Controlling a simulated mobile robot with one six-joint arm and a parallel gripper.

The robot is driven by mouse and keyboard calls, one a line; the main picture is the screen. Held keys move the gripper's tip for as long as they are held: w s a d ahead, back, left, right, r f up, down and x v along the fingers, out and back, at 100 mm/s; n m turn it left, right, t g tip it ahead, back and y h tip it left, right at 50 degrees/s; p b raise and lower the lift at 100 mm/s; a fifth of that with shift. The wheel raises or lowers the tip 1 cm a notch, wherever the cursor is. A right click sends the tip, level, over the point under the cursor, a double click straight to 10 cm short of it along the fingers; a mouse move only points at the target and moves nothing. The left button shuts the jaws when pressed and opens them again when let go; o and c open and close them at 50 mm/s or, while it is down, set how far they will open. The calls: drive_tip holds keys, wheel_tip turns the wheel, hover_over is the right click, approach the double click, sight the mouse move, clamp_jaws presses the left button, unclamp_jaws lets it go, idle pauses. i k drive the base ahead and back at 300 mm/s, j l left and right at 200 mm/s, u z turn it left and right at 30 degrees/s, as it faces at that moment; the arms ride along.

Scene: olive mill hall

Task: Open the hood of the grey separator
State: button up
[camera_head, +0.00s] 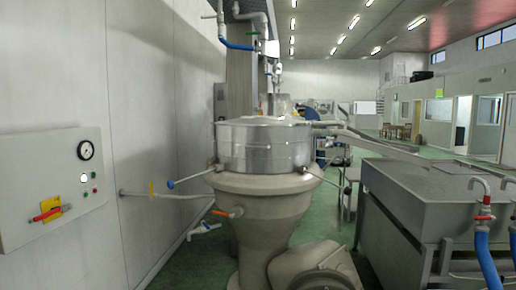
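The grey separator (265,200) stands upright in the middle of the head view, with a funnel-shaped body on a grey base. Its shiny metal hood (263,147) is a wide drum that sits level on top and looks closed. A rod with a blue tip (172,184) sticks out on the left below the hood. A similar rod (330,182) sticks out on the right. An orange handle (228,213) is on the body's left side. My gripper is not in view.
A wall panel (50,190) with a gauge, buttons and a red-yellow switch is at the left. A large grey tank (425,185) with blue hoses stands close on the right. Pipes rise behind the separator. Green floor (190,265) shows between the wall and the separator.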

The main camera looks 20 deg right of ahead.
sight(250, 144)
drive_tip(key=i, duration=1.85)
